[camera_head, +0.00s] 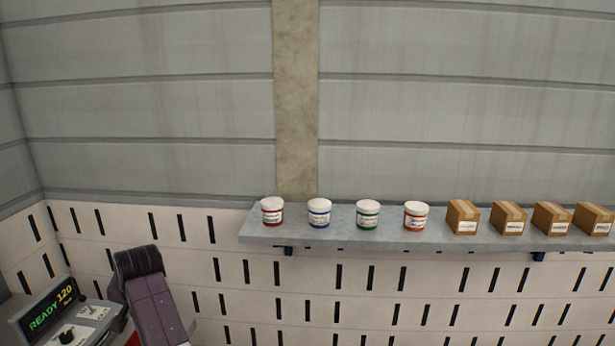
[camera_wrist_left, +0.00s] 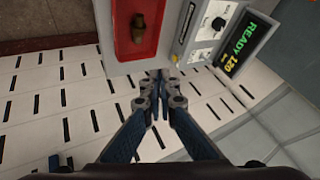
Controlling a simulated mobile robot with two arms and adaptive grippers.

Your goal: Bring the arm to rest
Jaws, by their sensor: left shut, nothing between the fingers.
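My left gripper (camera_wrist_left: 157,76) shows in the left wrist view with its two fingertips together and nothing between them. Its tips appear in front of the edge of a light grey machine, between the machine's red recess (camera_wrist_left: 137,45) and its control panel (camera_wrist_left: 208,32). I cannot tell the distance from the tips to the machine. A brass-coloured cylindrical piece (camera_wrist_left: 138,28) sits in the red recess, apart from the fingers. In the head view a dark jointed part stands at the lower left, but no gripper fingers show. My right gripper is in neither view.
A display (camera_head: 53,309) reading "READY 120" stands at the lower left of the head view. A wall shelf (camera_head: 340,229) holds several white-lidded tubs (camera_head: 319,213) and several cardboard boxes (camera_head: 462,217). The slotted wall panel (camera_head: 400,305) below it is clear.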

